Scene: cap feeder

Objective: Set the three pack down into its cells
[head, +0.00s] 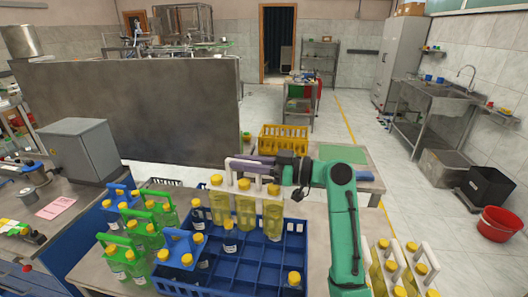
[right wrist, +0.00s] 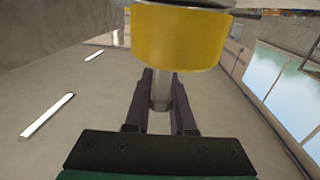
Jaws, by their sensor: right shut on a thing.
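My right gripper (head: 264,163) is shut on the white handle (head: 240,162) of a three pack of yellow bottles (head: 246,212) with yellow caps. The pack hangs roughly upright over the back part of the blue crate (head: 262,268). The bottle bottoms show in front of the crate's cells; how high they are above them I cannot tell. In the right wrist view, the fingers (right wrist: 160,105) close around the grey-white handle bar, and a large yellow cap (right wrist: 178,38) fills the top. My left gripper is not in view.
Single bottles stand in some crate cells, one at the front right (head: 294,280). Green-handled packs (head: 135,235) and blue-handled packs (head: 180,250) are at the left. White-handled packs (head: 405,268) stand at the right of my arm. A yellow crate (head: 283,138) sits behind.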

